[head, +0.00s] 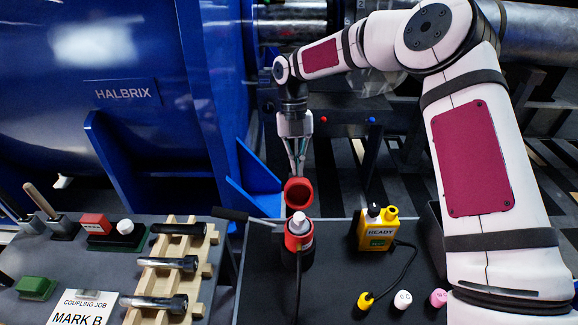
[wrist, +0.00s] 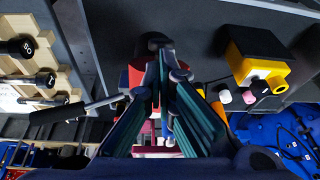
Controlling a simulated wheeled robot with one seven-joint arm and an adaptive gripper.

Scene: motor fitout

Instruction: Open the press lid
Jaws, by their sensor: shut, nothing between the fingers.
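The press (head: 298,240) is a small red and black body on the dark bench, with a lever (head: 232,214) reaching out to its left. A red round lid-like cup (head: 299,191) stands above and behind the body, tilted with its dark hollow facing the head camera. A white-topped piece (head: 297,222) shows in the body's mouth. My gripper (head: 297,172) points down, shut and empty, with its tips just above or behind the red cup; I cannot tell if they touch. In the wrist view my gripper (wrist: 170,68) hides much of the red press (wrist: 137,76).
A yellow READY device (head: 377,230) with a cable stands right of the press. Yellow, white and pink small caps (head: 403,299) lie in front of it. A blue machine (head: 120,90) rises behind.

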